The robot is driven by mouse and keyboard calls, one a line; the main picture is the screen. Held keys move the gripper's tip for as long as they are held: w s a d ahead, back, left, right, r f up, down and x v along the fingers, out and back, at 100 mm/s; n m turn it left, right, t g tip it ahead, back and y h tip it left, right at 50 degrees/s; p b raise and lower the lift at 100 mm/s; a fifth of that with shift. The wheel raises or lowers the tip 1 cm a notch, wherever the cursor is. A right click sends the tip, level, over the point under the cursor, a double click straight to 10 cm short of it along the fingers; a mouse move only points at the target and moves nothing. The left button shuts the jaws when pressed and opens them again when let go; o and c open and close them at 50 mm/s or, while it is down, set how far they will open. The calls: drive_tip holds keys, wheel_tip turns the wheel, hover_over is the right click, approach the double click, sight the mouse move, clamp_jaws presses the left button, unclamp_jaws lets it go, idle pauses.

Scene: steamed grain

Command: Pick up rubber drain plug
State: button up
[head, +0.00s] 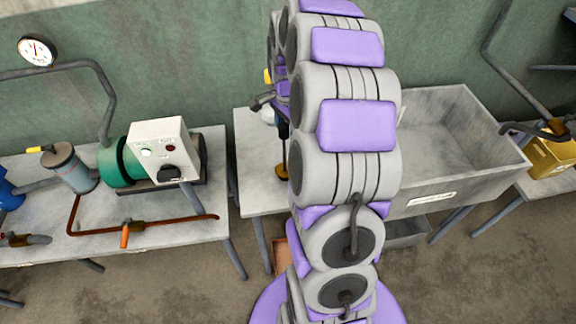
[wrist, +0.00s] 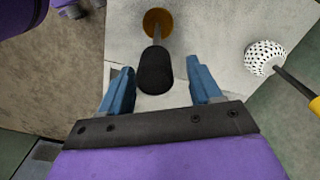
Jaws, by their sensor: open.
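In the wrist view, what looks like the rubber drain plug has an orange-brown round base (wrist: 158,22), a thin rod and a thick black grip (wrist: 154,72). My gripper (wrist: 161,71) is open, with its blue fingers on either side of the black grip in the picture. Gaps show between the grip and both fingers, and the depth between them is hard to tell. In the head view, the orange-brown base (head: 281,171) shows on the pale table just left of my arm. My arm hides most of the plug and gripper there.
A white perforated ball on a rod with a yellow handle (wrist: 265,58) lies right of the plug in the wrist view. A grey trough (head: 470,150) stands right of my arm. A left bench (head: 200,225) carries a motor and pipes.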

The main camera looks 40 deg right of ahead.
drive_tip(key=shift+a+r, duration=0.25)
drive_tip(key=shift+a, duration=0.65)
drive_tip(key=shift+c, duration=0.9)
drive_tip(key=shift+a, duration=0.55)
drive_tip(key=c, duration=0.3)
drive_tip(key=shift+c, duration=0.8)
drive_tip(key=shift+s+d+f, duration=0.15)
drive_tip(key=shift+d, duration=0.9)
clamp_jaws()
drive_tip(key=shift+a, duration=0.65)
